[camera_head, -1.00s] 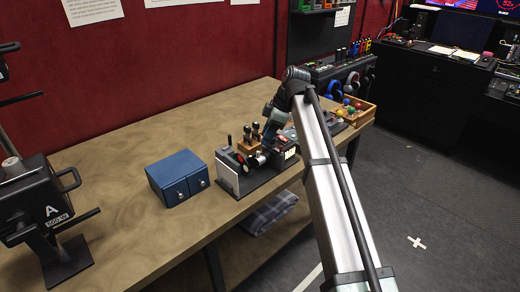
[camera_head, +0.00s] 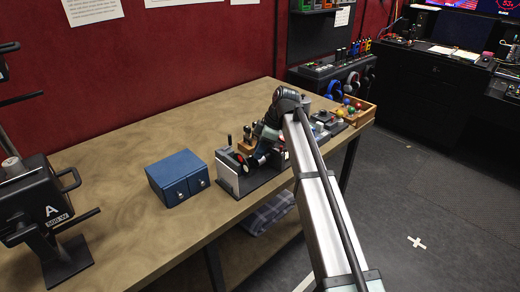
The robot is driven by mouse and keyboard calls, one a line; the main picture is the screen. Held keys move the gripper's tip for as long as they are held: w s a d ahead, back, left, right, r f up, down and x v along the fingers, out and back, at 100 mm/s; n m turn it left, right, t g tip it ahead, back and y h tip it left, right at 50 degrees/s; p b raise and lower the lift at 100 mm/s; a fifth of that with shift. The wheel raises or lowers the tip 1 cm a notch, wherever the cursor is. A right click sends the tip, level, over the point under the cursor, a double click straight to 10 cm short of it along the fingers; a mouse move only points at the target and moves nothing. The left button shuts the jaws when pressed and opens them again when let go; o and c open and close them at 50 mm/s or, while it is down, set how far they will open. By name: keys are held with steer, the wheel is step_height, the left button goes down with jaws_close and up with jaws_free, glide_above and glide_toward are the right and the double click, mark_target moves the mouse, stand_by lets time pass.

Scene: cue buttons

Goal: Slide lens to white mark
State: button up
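A device with a white upright plate (camera_head: 227,178) and a dark base (camera_head: 268,183) stands near the front edge of the wooden table. A small red and dark round part (camera_head: 239,158) shows beside the plate; I cannot tell for sure which part is the lens. No white mark on the device can be made out. My gripper (camera_head: 254,159) is at the device, just right of the round part. It is small and partly hidden by my arm, and I cannot tell whether it is open or touching anything.
A blue two-door box (camera_head: 177,178) stands left of the device. A black lamp marked A (camera_head: 46,212) is at the far left. A wooden holder (camera_head: 246,147) is behind the device, and a wooden tray with coloured balls (camera_head: 357,110) is at the right. The table's left middle is clear.

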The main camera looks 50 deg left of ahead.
jaws_close()
stand_by(0.3)
steer(key=shift+s, duration=0.65)
steer(key=shift+o, duration=1.3)
jaws_free()
